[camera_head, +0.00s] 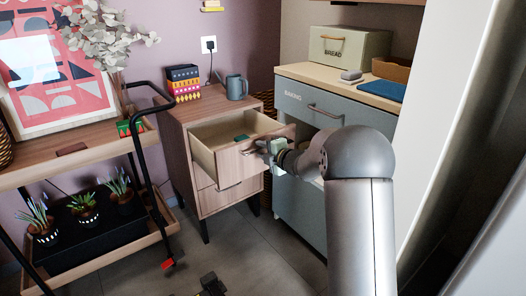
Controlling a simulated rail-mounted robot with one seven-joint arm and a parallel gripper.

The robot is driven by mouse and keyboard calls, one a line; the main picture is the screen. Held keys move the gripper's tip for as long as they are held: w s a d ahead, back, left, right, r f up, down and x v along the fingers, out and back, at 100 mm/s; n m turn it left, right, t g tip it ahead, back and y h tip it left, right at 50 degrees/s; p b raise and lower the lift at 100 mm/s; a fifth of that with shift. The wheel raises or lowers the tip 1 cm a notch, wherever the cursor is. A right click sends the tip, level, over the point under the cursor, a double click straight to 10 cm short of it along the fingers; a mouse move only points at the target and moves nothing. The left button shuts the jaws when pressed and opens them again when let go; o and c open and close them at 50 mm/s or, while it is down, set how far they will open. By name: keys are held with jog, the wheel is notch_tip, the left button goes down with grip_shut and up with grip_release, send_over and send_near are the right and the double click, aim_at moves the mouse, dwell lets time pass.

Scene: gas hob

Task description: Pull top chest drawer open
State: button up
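The wooden chest (181,149) stands against the back wall in the middle of the view. Its top drawer (203,157) is pulled well out, and its inside shows. A small dark green item (241,137) lies in the drawer. My gripper (266,149) is at the right part of the top drawer's front, where the handle would be. My arm reaches in from the right. The fingers are small and partly hidden, so I cannot tell whether they are closed on the handle. The lower drawer (222,196) is shut.
A kettle or mug (236,88) and stacked patterned boxes (184,82) stand on the chest. A plant cart (97,150) with a black handle stands to the left. A grey-blue baking cabinet (297,112) stands to the right. The floor (240,245) in front is mostly clear.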

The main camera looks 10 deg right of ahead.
jog(key=p+v, duration=0.3)
jog(key=v, duration=1.4)
jog(key=shift+s+p, duration=0.15)
jog(key=shift+p, duration=0.25)
jog(key=shift+d+r, duration=0.1)
jog(key=shift+r, duration=0.05)
jog(key=s+r+m+g+h+p, duration=0.2)
jog(key=s+r+m+h+p, duration=0.2)
jog(key=r+m+p, duration=0.4)
jog(key=s+r+m+g+h+p, duration=0.2)
jog(key=s+r+m+h+p, duration=0.25)
jog(key=r+p, duration=0.5)
jog(key=s+a+r+m+g+p, duration=0.3)
jog(key=s+p, duration=0.2)
jog(key=s, duration=0.3)
jog(key=s+a+r+m+g+y+p, duration=0.1)
jog(key=s+a+r+m+g+p, duration=0.2)
jog(key=s, duration=0.5)
jog(key=s+a+r+m+g+y+p, duration=0.1)
jog(key=s+a+r+m+g+p, duration=0.2)
jog(key=s+p, duration=0.3)
jog(key=s+a+m, duration=0.1)
jog(key=s, duration=0.2)
jog(key=shift+a+r+g+p, duration=0.2)
jog(key=shift+r+g+p, duration=0.05)
jog(key=shift+g+p, duration=0.15)
